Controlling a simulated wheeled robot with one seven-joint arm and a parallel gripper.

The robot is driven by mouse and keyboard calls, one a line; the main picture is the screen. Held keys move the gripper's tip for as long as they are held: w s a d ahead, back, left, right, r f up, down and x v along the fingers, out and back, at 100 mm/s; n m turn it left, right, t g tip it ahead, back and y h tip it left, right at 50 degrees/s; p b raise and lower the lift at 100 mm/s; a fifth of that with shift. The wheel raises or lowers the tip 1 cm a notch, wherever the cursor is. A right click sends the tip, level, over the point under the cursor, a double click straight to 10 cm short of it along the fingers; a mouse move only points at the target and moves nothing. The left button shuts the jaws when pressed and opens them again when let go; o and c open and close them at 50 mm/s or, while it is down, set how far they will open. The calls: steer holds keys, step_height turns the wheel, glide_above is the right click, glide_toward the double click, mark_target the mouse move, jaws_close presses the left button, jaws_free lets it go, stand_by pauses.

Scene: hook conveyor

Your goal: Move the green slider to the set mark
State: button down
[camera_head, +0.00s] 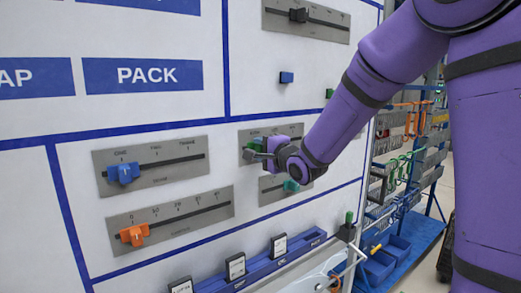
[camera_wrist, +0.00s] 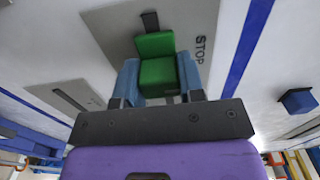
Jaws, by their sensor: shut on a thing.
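The green slider (camera_wrist: 157,62) sits on a grey slotted plate (camera_wrist: 100,20) in the wrist view. My gripper (camera_wrist: 158,80) has one blue-grey finger on each side of it and is shut on it. The word STOP is printed on the plate to the right of the slider; a short dark piece of slot shows beyond it. In the head view, my gripper (camera_head: 262,151) is at the left part of the middle plate (camera_head: 290,131), with a bit of the green slider (camera_head: 254,144) showing. The plate's other labels are too small to read, so I cannot tell the set mark.
A blue slider (camera_head: 123,173) and an orange slider (camera_head: 134,235) sit on plates to the left. A teal slider (camera_head: 291,186) is on a plate just below my gripper. A blue block (camera_head: 286,77) sticks out above. A blue ledge (camera_head: 270,265) with labelled blocks runs below.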

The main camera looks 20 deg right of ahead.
steer(key=w+d, duration=0.2)
steer(key=d, duration=0.5)
steer(key=shift+w, duration=0.1)
steer(key=c, duration=0.7)
jaws_free()
steer(key=v, duration=1)
steer(key=shift+s, duration=0.4)
